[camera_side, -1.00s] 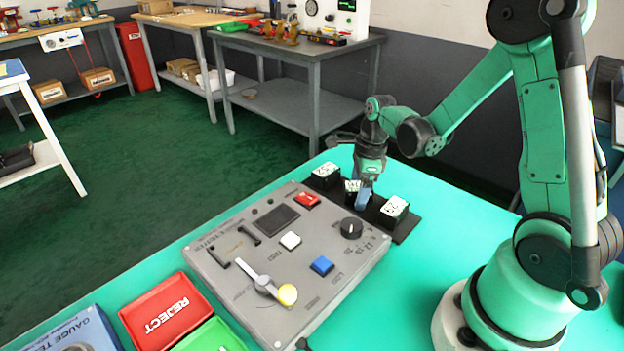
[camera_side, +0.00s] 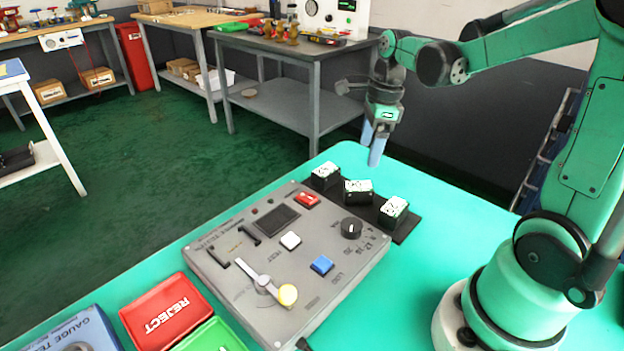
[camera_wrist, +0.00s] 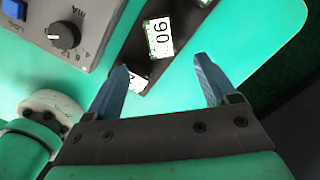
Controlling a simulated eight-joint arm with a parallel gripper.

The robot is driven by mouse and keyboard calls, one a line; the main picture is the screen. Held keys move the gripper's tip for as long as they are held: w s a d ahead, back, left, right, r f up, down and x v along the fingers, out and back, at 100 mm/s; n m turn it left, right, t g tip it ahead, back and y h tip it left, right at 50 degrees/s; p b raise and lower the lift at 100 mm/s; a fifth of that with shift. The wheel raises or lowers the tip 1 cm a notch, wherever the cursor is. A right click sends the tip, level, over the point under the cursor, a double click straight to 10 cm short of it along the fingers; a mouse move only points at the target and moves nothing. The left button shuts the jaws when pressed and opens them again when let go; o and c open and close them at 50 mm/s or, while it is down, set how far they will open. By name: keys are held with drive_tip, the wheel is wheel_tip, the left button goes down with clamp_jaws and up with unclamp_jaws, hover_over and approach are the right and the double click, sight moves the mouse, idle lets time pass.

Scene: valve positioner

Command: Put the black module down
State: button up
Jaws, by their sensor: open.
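Three black modules with white labelled tops stand in a row on a dark strip at the back of the green table. In the side view they are the left module (camera_side: 325,175), the middle module (camera_side: 357,192) and the right module (camera_side: 393,211). The middle one sits slightly turned. My gripper (camera_side: 375,148) is open and empty, raised above and behind the row. In the wrist view my gripper (camera_wrist: 165,78) shows its two blue fingers spread, with nothing between them. A module marked 90 (camera_wrist: 159,38) lies beyond the fingertips, and another is partly hidden by the left finger.
The grey tester panel (camera_side: 290,262) fills the table's middle, with a lever, knob (camera_side: 351,228) and buttons. A red REJECT tray (camera_side: 167,311) and a green tray (camera_side: 212,338) lie at front left. Bare table shows right of the panel.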

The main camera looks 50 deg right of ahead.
drive_tip(key=s+a+r+n+t, duration=0.1)
drive_tip(key=a+n+t, duration=0.2)
drive_tip(key=n, duration=1)
drive_tip(key=s+a+r+n+t+h, duration=0.1)
drive_tip(key=s+a+n+t, duration=0.1)
drive_tip(key=a+n, duration=0.6)
drive_tip(key=n+t, duration=0.1)
drive_tip(key=n, duration=0.5)
drive_tip(key=shift+a+r, duration=0.35)
drive_tip(key=shift+a, duration=0.05)
